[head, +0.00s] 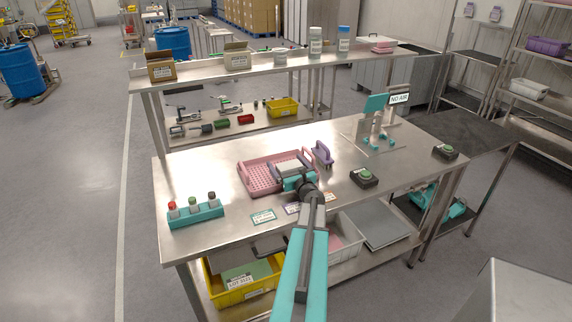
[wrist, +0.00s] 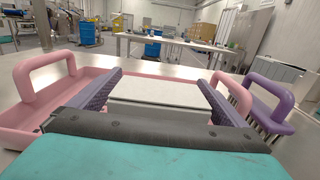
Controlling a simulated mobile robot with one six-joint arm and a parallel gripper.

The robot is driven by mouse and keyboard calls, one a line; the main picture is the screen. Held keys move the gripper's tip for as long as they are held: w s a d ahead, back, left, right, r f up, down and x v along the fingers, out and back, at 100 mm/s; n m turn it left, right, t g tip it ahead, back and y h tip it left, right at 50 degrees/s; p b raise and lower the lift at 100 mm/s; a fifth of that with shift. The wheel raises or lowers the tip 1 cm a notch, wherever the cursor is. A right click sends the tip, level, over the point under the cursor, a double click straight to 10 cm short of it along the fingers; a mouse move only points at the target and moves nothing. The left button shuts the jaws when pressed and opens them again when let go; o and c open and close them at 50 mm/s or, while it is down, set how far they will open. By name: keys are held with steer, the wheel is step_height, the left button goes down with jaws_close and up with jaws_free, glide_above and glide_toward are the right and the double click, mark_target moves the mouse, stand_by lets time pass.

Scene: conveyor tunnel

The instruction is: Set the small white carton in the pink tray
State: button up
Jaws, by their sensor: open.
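The pink tray (head: 256,182) stands on the steel bench, with a perforated floor and raised handles. In the wrist view its left handle (wrist: 42,75) and right handle (wrist: 232,88) show at either side. The small white carton (wrist: 158,92) lies between my fingers, inside the tray's outline. Its pale top also shows in the head view (head: 289,166). My gripper (head: 296,176) is over the right part of the tray. In the wrist view my gripper (wrist: 157,98) is open, with one purple finger on each side of the carton. Whether the carton rests on the tray floor is hidden.
A purple handled item (head: 322,154) stands close to the tray's right. A teal holder (head: 195,215) with several capped vials is at the front left. A black box with a green button (head: 364,177) is to the right. Bare bench lies left of the tray.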

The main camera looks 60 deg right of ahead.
steer(key=shift+b+v, duration=1.7)
steer(key=shift+v, duration=4.2)
